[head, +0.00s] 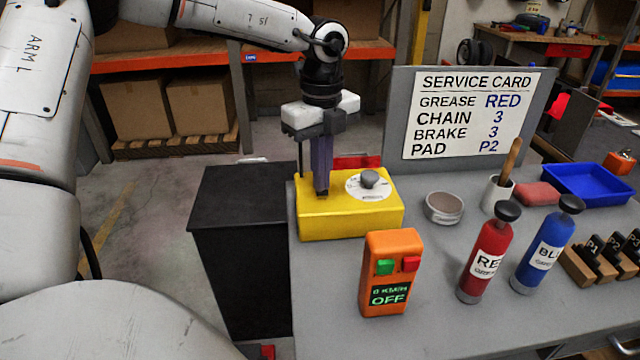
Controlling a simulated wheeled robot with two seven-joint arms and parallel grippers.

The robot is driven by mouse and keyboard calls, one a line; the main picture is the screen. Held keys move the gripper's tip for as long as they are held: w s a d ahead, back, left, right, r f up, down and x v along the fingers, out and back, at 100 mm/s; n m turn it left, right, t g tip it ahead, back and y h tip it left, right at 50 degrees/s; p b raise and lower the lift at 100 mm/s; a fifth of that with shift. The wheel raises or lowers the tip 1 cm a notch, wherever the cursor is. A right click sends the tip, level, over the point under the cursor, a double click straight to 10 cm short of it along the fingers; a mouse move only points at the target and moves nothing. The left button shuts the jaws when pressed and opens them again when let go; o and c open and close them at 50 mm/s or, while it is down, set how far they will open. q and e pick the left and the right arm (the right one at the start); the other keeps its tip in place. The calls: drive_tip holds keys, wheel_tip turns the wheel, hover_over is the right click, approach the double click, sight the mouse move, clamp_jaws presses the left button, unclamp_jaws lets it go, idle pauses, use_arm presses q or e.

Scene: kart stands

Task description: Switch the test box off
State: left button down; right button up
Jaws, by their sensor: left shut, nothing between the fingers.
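An orange box (391,273) stands upright near the front left of the grey bench. It has a green button (384,267) on the left, a red button (411,263) on the right, and a small display (390,295) whose lower line reads OFF. Behind it is a yellow box (350,222) with a round white dial and a grey knob (370,178) on top. My left gripper (322,190) points down, shut and empty, at the left part of the yellow box's top. I cannot tell whether its tips touch it. My right gripper is out of view.
A red bottle (487,255) and a blue bottle (546,246) stand right of the orange box. Behind are a round tin (443,208), a white cup (497,194) and a service card board (470,115). A black cabinet (240,250) adjoins the bench's left side. The bench front is clear.

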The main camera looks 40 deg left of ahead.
use_arm(q)
wheel_tip(320, 180, up, 7)
drive_tip(key=p, duration=0.2)
drive_tip(key=shift+f+p, duration=0.2)
drive_tip(key=shift+p, duration=0.15)
idle(0.5)
